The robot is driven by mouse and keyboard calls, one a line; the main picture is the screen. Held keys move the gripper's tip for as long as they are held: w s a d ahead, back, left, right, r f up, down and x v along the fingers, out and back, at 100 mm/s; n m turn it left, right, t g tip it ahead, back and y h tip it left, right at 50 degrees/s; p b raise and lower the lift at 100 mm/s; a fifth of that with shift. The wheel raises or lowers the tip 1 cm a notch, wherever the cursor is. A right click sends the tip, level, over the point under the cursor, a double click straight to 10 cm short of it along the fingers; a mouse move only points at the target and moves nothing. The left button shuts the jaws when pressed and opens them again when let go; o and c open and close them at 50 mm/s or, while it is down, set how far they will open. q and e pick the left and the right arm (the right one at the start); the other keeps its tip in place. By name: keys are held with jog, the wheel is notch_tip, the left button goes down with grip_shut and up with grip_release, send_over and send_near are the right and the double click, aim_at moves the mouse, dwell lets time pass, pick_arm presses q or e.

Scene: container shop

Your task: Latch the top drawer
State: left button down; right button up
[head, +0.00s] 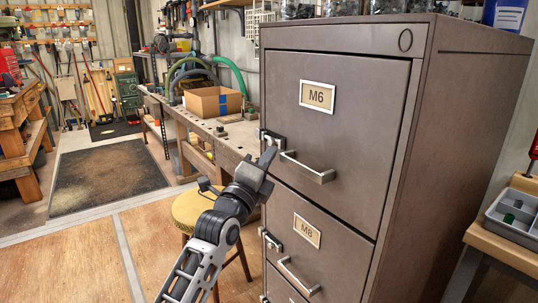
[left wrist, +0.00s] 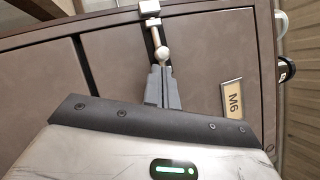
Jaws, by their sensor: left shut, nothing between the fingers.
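The grey cabinet's top drawer (head: 345,125), labelled M6 (head: 317,96), looks closed, its front close to flush with the frame. Its bar handle (head: 308,168) is at the lower left of the front. A metal latch (head: 271,139) sits at the drawer's left edge. In the left wrist view the latch shows as a rod with a round knob (left wrist: 162,53) beside a pale bracket (left wrist: 150,7). My left gripper (head: 267,157) is shut and empty. Its fingertips (left wrist: 161,68) are at the knob, touching or nearly so; I cannot tell which. My right gripper is out of view.
The M8 drawer (head: 315,240) below has its own latch (head: 271,241) and handle (head: 298,276). A yellow stool (head: 193,210) stands behind my left arm. A workbench with a cardboard box (head: 205,105) is behind. A grey tray (head: 512,232) sits at right.

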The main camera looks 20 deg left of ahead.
pick_arm(q)
jog(key=shift+w+d+r, duration=0.1)
jog(key=shift+w+r, duration=0.05)
jog(key=shift+w, duration=0.2)
jog(key=shift+w+a, duration=0.65)
jog(key=shift+a, duration=0.15)
jog(key=shift+s, duration=0.1)
